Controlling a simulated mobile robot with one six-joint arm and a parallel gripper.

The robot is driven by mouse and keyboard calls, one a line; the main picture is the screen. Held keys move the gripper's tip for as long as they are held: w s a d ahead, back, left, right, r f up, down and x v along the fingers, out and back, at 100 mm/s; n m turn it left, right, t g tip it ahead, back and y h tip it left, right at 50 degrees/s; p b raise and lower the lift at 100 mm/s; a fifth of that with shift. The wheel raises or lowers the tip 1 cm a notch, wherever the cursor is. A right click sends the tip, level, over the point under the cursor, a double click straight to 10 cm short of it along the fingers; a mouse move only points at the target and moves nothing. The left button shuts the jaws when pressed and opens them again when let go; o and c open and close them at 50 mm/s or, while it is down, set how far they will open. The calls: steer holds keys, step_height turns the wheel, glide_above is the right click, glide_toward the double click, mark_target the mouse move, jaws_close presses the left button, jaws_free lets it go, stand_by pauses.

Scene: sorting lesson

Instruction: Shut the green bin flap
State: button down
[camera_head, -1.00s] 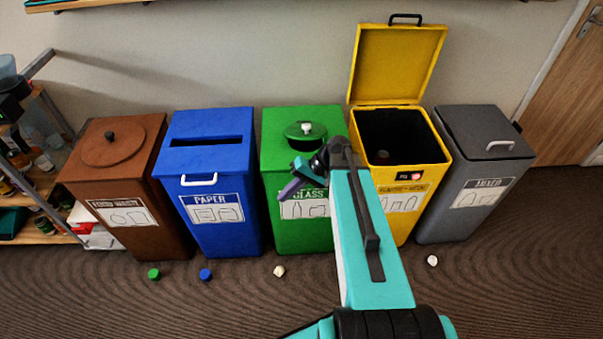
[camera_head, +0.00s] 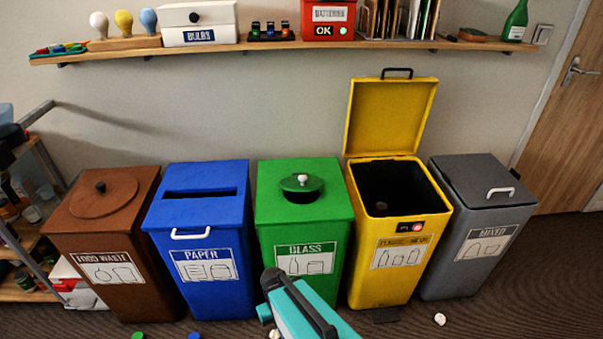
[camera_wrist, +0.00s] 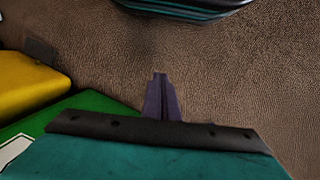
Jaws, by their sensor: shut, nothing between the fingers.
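The green bin (camera_head: 330,235), labelled GLASS, stands in the middle of the row. Its small round green flap (camera_head: 290,184) with a white knob sits over a round hole in the top. A dark crescent of the hole shows along the front, so the flap does not cover it fully. My gripper (camera_wrist: 161,96) is shut and empty in the wrist view, its fingers over brown carpet. In the head view my arm is low in front of the green bin and the fingers are hidden. Part of the green bin (camera_wrist: 95,103) shows at lower left in the wrist view.
The blue bin (camera_head: 205,215) stands close left of the green one. The yellow bin (camera_head: 400,290), lid up, stands close right and shows in the wrist view (camera_wrist: 25,85). A shelf (camera_head: 200,48) runs along the wall above. Small caps lie on the carpet.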

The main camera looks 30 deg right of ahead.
steer(key=s+f+g+b, duration=0.2)
steer(key=s+f+b, duration=0.2)
steer(key=s+f, duration=0.9)
steer(key=shift+d, duration=0.2)
